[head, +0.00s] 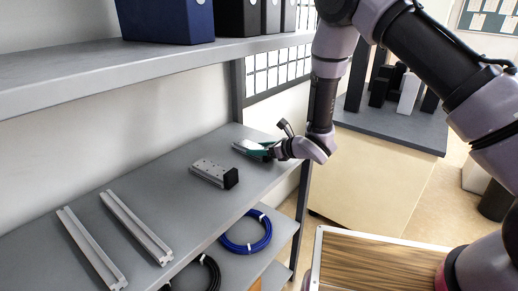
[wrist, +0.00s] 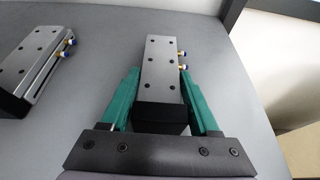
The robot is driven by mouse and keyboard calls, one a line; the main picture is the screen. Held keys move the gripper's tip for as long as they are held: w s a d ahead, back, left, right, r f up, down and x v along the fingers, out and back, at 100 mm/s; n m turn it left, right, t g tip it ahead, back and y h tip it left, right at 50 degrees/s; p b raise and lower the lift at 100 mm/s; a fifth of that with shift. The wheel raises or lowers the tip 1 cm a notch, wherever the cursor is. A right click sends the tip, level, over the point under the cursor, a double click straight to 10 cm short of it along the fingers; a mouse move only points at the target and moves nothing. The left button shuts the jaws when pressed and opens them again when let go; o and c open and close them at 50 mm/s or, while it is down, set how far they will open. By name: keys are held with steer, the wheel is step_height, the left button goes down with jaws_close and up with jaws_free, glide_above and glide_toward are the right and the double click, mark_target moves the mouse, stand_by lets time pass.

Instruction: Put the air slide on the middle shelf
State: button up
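An air slide (wrist: 160,62), a grey metal block with dark holes, a black end and small brass-and-blue fittings, lies between the green fingers of my gripper (wrist: 160,76). Both fingers are against its sides, so my gripper looks shut on it. In the head view my gripper (head: 268,150) is at the right end of the middle shelf (head: 165,170), with the held air slide (head: 248,147) partly hidden. The slide is at or very near the shelf surface; I cannot tell if it rests fully. A second air slide (head: 214,173) lies on the same shelf, left of my gripper; it also shows in the wrist view (wrist: 32,65).
Two aluminium rails (head: 137,228) lie on the middle shelf at the left. The upper shelf (head: 130,62) holds blue and black boxes. Blue cable coils (head: 247,233) lie on the lower shelf. A shelf post (head: 301,215) stands close to my gripper. A wooden-topped surface (head: 375,265) is at the lower right.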

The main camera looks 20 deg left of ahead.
steer(key=o, duration=0.4)
steer(key=shift+r, duration=0.1)
steer(key=v, duration=1.2)
steer(key=shift+r, duration=0.1)
steer(key=w+d+r+m+t+h, duration=0.5)
steer(key=w+d+r+m, duration=0.5)
steer(key=d+r+m, duration=0.4)
steer(key=d+r+m+h, duration=0.4)
steer(key=d+r+m, duration=0.5)
steer(key=m, duration=0.5)
steer(key=s+d+r+m+h, duration=0.2)
steer(key=s+d+r+m, duration=0.4)
steer(key=s+d+m, duration=0.5)
steer(key=s+r+m+g, duration=0.1)
steer(key=s+m, duration=0.3)
steer(key=m, duration=0.1)
steer(key=s+d+r+m+g, duration=0.1)
steer(key=s+m, duration=0.4)
steer(key=s+r+m, duration=0.1)
steer(key=s+m, duration=0.3)
steer(key=shift+s+d+r+m+g, duration=0.3)
steer(key=shift+d+r+m+g, duration=0.05)
steer(key=shift+r+m+g, duration=0.05)
